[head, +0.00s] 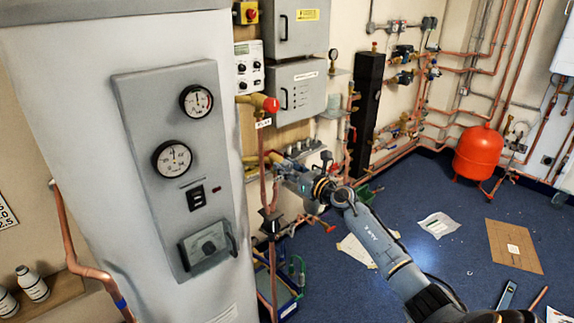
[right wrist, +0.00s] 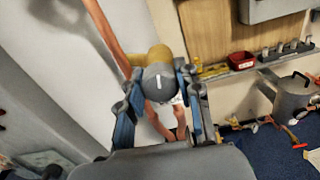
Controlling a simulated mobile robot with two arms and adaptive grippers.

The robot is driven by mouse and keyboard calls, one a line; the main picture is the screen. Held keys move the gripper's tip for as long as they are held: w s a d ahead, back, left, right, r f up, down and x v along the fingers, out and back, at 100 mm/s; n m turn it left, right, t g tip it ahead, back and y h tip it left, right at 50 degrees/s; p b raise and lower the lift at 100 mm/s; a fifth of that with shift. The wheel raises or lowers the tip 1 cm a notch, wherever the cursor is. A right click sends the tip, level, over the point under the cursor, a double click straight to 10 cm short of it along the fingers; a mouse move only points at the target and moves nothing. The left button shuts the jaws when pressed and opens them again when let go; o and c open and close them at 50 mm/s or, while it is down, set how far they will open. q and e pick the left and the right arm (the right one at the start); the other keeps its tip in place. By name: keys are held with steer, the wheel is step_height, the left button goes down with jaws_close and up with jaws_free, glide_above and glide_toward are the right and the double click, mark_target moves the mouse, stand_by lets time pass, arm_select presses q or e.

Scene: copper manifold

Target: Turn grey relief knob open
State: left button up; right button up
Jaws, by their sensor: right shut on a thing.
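The grey relief knob (right wrist: 156,88) shows in the middle of the right wrist view, a round cap with a white line that stands nearly upright in the picture. It sits on a brass valve body (right wrist: 156,57) next to a copper pipe. My right gripper (right wrist: 160,76) is shut on the knob, one blue-and-grey finger on each side. In the head view the right gripper (head: 284,168) reaches in beside the big grey cylinder, and it hides the knob there. My left gripper is in neither view.
The tall grey cylinder (head: 60,120) with its gauge panel stands close on the left. A red-capped valve (head: 270,105) is above my gripper. A shelf with a red tray (right wrist: 242,61) is to the right. The blue floor has loose sheets and a red tank (head: 481,153).

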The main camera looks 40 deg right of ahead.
steer(key=m+p, duration=0.2)
steer(key=m, duration=0.2)
steer(key=shift+r+m, duration=0.1)
steer(key=shift+m, duration=0.2)
steer(key=m+p, duration=0.1)
steer(key=m, duration=0.3)
steer(key=shift+m, duration=0.4)
steer(key=shift+p, duration=0.3)
steer(key=o, duration=1.2)
steer(key=shift+c, duration=0.2)
steer(key=shift+s, duration=0.15)
steer(key=s+d, duration=0.1)
steer(key=s, duration=1)
steer(key=shift+s, duration=0.35)
